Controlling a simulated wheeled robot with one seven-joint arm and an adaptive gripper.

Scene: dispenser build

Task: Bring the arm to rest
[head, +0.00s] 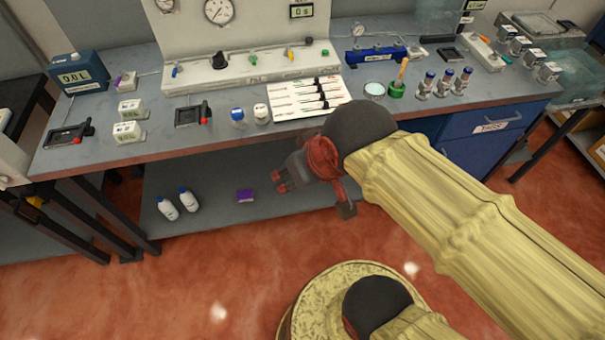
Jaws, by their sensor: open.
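My gripper (312,196) is at the end of my yellow-sleeved arm (455,205), in front of the workbench's front edge and over its lower shelf in the head view. Its dark fingers are spread apart, with nothing seen between them. The arm reaches in from the lower right, and its dark rounded wrist hides part of the bench edge.
The grey workbench (75,150) carries gauges, small devices, a white sheet (290,98) with dark tools, and several vials. Reddish floor (170,290) is open at lower left.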

